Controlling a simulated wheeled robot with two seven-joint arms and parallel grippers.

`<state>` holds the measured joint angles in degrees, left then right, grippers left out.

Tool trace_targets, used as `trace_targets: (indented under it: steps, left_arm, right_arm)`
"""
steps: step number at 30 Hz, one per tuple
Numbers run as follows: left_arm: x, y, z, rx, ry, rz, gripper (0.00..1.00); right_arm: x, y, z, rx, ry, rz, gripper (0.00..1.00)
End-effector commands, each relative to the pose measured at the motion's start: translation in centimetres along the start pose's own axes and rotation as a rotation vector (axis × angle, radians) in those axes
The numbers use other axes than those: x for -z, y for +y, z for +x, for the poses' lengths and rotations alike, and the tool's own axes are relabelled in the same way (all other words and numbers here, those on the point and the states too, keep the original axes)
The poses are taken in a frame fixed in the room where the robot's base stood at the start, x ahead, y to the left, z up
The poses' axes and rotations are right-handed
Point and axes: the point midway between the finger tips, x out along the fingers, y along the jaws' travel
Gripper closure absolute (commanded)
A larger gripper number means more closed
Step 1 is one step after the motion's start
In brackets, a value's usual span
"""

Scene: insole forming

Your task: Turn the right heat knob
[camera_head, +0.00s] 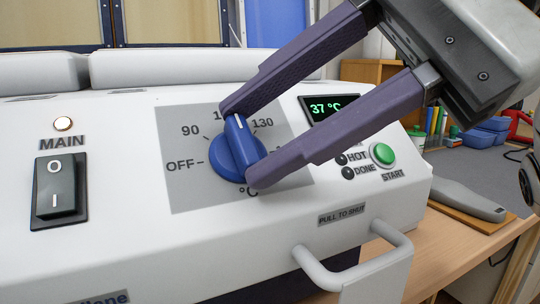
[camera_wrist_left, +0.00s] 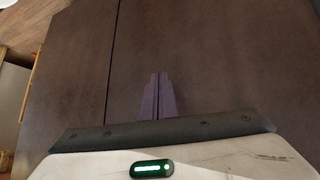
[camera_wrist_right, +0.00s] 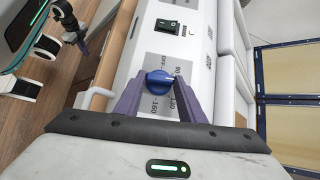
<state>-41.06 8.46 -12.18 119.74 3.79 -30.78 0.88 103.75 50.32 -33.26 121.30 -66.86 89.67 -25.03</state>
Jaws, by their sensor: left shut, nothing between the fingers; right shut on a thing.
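The blue heat knob (camera_head: 233,150) sits on a grey dial panel on the front of a white machine. Its white pointer line is turned up, between the hidden label at the top and the 130 mark. My right gripper (camera_head: 240,146) comes in from the upper right, with its purple fingers on either side of the knob's grip, shut on it. The right wrist view also shows the knob (camera_wrist_right: 158,83) between the fingertips. My left gripper (camera_wrist_left: 160,76) is shut and empty in the left wrist view, over a dark brown surface, away from the knob.
A black MAIN rocker switch (camera_head: 61,190) is at the left. A display (camera_head: 328,108) reads 37 °C. A green START button (camera_head: 383,153) is at the right, near the HOT and DONE lamps. A light grey handle (camera_head: 345,275) sticks out below, marked PULL TO SHUT.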

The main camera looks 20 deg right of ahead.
Motion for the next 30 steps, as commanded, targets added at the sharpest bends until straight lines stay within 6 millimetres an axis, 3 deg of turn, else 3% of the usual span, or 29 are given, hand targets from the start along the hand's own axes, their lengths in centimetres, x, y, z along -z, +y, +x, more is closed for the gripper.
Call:
trace_targets:
  steps: [18,30]
  left_arm:
    - [-1.0,0.5,1.5,-0.019,0.058,-0.061,1.0]
    - [-1.2,1.2,2.6,-0.046,0.018,-0.049,1.0]
  right_arm:
    - [-0.2,1.2,0.3,0.384,-0.002,0.415,0.86]
    - [-0.5,1.4,0.4,0.533,0.0,0.588,0.86]
